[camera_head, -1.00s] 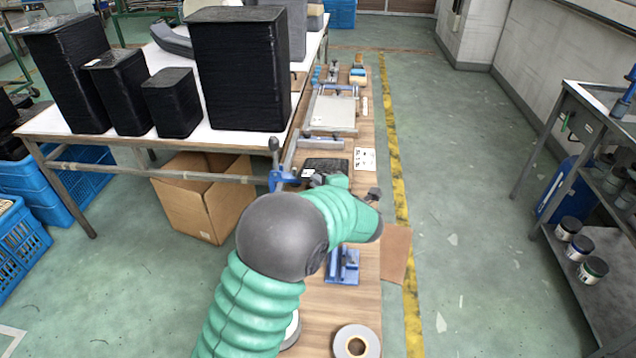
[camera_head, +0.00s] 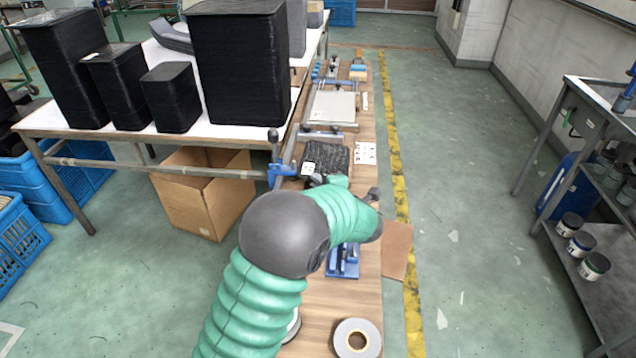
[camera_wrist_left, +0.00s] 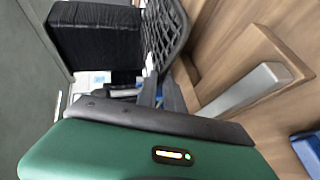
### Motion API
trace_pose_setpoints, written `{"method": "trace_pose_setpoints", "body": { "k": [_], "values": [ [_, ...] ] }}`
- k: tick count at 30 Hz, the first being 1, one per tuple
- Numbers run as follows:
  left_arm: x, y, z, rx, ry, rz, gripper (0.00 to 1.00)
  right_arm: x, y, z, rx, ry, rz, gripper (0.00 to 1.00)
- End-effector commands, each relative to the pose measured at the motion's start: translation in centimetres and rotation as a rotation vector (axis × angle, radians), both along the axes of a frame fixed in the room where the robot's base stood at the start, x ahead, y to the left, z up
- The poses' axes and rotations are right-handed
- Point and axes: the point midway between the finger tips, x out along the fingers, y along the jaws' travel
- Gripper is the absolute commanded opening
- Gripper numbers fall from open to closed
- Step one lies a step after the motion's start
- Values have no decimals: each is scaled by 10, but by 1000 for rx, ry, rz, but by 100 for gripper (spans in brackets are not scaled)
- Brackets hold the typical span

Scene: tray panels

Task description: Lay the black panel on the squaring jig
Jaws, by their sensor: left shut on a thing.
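The black panel (camera_head: 328,157) is a thin dark sheet with a white label at its left corner, just beyond my left gripper (camera_head: 322,181) in the head view. In the left wrist view the black panel (camera_wrist_left: 166,36) shows as a steeply angled, textured sheet at the fingers of my left gripper (camera_wrist_left: 160,93), which is shut on it. My forearm and wrist hide much of the grip. Grey metal rails (camera_head: 321,137) beyond and left of the panel look like the squaring jig, though I cannot be sure. My right gripper is not in view.
A grey plate (camera_head: 333,107) lies farther along the wooden bench. A white marked card (camera_head: 366,153) is right of the panel. A blue clamp (camera_head: 281,172) stands left, and a blue fixture (camera_head: 343,262) and tape roll (camera_head: 357,339) are nearer. Tall black stacks (camera_head: 240,68) crowd the left table.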

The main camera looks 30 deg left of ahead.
Motion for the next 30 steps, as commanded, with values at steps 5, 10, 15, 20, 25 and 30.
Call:
{"method": "trace_pose_setpoints", "body": {
  "k": [5, 10, 15, 20, 25, 30],
  "values": [
    [-1, -1, -4, -4, 5, -2, 0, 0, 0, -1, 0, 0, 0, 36],
    [0, -1, -6, -4, 5, -2, 0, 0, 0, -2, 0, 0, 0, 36],
    [0, -1, -8, -4, 5, -2, 0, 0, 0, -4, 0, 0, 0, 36],
    [0, -1, -10, -4, 5, -2, 0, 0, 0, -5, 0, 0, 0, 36],
    [0, -1, -13, -5, 5, -2, 0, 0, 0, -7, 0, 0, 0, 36],
    [-1, -1, -15, -5, 7, -2, 0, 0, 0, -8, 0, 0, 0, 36]
  ]
}}
